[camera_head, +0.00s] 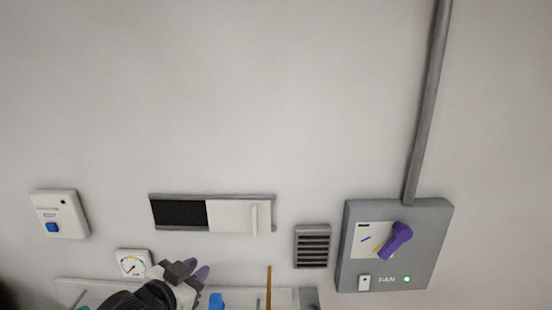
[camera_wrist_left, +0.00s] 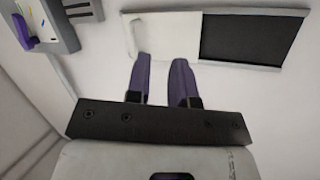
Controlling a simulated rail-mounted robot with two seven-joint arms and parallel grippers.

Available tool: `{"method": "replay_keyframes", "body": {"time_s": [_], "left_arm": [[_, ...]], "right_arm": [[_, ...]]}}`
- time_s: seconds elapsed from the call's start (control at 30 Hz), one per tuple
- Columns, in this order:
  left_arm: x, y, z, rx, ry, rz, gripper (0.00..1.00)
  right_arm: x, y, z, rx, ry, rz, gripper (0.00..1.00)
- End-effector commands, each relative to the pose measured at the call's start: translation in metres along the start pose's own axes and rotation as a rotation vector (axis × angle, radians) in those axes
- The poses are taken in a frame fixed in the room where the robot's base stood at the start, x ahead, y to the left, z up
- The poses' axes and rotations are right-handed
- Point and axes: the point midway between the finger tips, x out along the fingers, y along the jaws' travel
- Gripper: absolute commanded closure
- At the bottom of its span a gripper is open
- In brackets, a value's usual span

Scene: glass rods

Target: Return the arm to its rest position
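My left gripper (camera_head: 196,268) shows at the bottom of the head view, with a dark arm link behind it and purple fingers pointing up and right. It is in front of the wall, below the sliding panel (camera_head: 237,216). In the left wrist view the two purple fingers of my left gripper (camera_wrist_left: 162,60) stand apart with an empty gap between them. Behind them is the white sliding door with its handle. My right gripper shows in neither view.
A grey fan box (camera_head: 430,243) with a purple knob (camera_head: 397,238) is at the right, under a conduit (camera_head: 427,100). A vent (camera_head: 312,247), a gauge (camera_head: 132,263) and a switch plate (camera_head: 61,214) are on the wall. A blue item (camera_head: 216,301) shows below.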

Motion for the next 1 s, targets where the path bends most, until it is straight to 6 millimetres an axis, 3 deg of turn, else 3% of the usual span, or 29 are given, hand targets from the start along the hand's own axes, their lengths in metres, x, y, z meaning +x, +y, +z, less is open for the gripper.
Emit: {"method": "replay_keyframes", "body": {"time_s": [0.07,0.13,0.47,0.67,1.0], "left_arm": [[-0.021,-0.005,-0.007,0.031,-0.016,-0.070,0.78],[-0.038,-0.007,0.001,0.035,-0.058,-0.125,0.78],[-0.093,0.015,0.085,-0.056,-0.268,-0.214,0.78],[-0.137,0.047,0.152,-0.147,-0.425,-0.204,0.78],[-0.227,0.122,0.265,-0.291,-0.777,-0.096,0.78]], "right_arm": [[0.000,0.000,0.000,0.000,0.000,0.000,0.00],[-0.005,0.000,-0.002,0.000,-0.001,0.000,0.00],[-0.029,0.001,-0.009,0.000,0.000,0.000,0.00],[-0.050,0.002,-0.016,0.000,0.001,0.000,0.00],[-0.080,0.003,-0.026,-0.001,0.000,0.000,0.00]]}}
